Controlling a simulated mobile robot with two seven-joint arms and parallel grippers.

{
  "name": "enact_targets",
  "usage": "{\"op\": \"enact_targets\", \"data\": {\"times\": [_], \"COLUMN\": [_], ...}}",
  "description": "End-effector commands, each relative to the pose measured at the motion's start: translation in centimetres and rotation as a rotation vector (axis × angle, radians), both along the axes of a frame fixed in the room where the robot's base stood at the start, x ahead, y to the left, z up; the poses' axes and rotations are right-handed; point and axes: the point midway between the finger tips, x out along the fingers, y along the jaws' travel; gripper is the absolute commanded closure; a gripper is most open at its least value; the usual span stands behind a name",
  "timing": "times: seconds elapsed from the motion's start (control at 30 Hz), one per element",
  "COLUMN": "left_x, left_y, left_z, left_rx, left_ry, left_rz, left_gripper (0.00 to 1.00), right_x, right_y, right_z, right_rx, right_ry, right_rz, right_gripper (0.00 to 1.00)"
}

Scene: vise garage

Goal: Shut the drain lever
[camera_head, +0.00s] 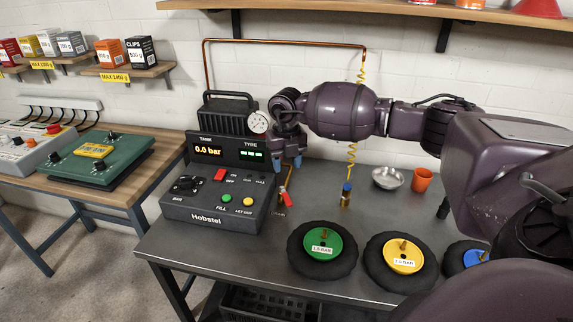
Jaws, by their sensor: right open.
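The drain lever (284,195) is a small red handle at the right side of the dark Hobstel compressor (212,216). It stands slanted, with a small metal fitting and tag beside it. Whether its valve is open cannot be told. My right gripper (287,165) points down above the lever, its two bluish fingertips apart, with nothing between them. A clear gap shows between the fingertips and the lever. The compressor's display (208,151) reads 0.0 bar. My left gripper is not in view.
A round gauge (258,122) is close to my right wrist. Wheels with green (321,262), yellow (402,268) and blue hubs lie at the front. A metal bowl (387,178) and orange cup (422,179) stand behind.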

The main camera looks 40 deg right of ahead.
Motion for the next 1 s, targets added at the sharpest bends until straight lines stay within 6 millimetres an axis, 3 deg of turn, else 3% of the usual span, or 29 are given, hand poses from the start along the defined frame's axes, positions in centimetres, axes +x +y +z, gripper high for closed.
{"op": "enact_targets", "data": {"times": [0.03, 0.17, 0.33, 0.4, 0.6, 0.8, 1.0], "left_x": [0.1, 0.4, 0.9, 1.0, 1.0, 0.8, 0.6], "left_y": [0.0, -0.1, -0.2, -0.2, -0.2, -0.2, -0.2], "left_z": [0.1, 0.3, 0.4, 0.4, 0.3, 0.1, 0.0], "left_rx": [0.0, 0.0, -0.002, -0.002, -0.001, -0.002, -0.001], "left_ry": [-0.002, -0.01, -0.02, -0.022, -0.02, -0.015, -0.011], "left_rz": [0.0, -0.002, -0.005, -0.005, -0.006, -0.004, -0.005], "left_gripper": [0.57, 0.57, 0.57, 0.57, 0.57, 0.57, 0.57], "right_x": [0.0, 0.5, 2.2, 2.7, 2.8, 2.4, 1.5], "right_y": [0.0, 0.4, 3.7, 5.5, 7.5, 8.2, 7.3], "right_z": [0.0, 0.7, 1.5, 1.3, 0.6, -0.3, -1.2], "right_rx": [0.0, 0.003, -0.004, -0.035, -0.131, -0.199, -0.217], "right_ry": [0.0, -0.014, -0.032, -0.019, 0.051, 0.162, 0.299], "right_rz": [0.0, 0.006, 0.067, 0.148, 0.497, 0.886, 1.251], "right_gripper": [0.56, 0.76, 1.0, 1.0, 1.0, 1.0, 1.0]}}
